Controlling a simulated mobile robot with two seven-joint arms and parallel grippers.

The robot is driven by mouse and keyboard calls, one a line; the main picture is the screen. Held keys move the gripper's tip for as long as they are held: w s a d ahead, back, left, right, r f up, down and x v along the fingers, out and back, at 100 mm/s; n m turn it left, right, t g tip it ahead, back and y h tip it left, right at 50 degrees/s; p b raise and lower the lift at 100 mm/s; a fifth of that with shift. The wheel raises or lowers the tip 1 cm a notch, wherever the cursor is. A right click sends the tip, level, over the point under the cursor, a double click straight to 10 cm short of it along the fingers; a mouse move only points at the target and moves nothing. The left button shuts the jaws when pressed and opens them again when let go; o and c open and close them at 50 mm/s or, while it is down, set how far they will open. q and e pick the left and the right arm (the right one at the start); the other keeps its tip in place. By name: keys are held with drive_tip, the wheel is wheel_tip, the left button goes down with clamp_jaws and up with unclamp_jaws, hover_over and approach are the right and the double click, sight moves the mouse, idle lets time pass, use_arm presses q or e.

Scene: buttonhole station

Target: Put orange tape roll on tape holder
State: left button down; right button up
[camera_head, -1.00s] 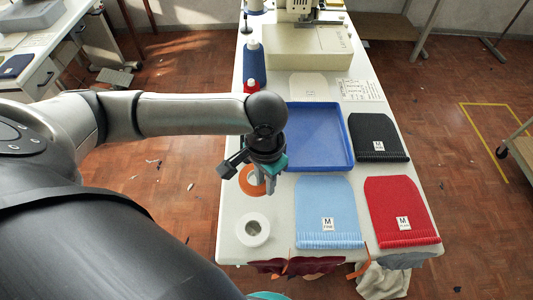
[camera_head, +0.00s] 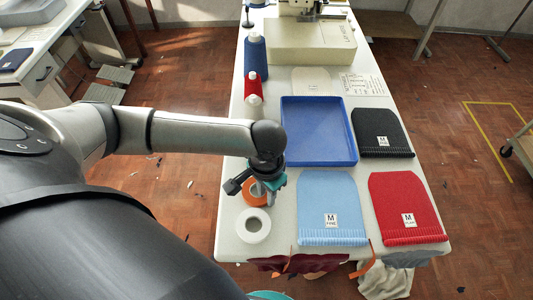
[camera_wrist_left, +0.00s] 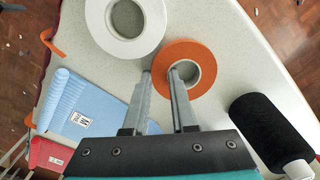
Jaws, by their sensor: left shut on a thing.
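The orange tape roll (camera_head: 256,192) is near the left edge of the table, partly hidden by my left gripper (camera_head: 268,197) in the head view. In the left wrist view the left gripper (camera_wrist_left: 160,74) has one finger in the hole of the orange roll (camera_wrist_left: 205,55) and the other outside its rim, shut on its ring. I cannot tell whether the roll touches the table. A white tape roll (camera_head: 253,226) lies close beside it, and also shows in the wrist view (camera_wrist_left: 95,20). I cannot pick out the tape holder. My right gripper is not in view.
A blue tray (camera_head: 318,130) lies right of the gripper. Light blue (camera_head: 331,205), red (camera_head: 404,205) and black (camera_head: 381,130) knit pieces lie around it. Thread cones (camera_head: 255,55) stand along the left edge. A sewing machine (camera_head: 310,38) is at the back.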

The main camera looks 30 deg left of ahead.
use_arm(q)
drive_tip(key=c, duration=0.7)
unclamp_jaws()
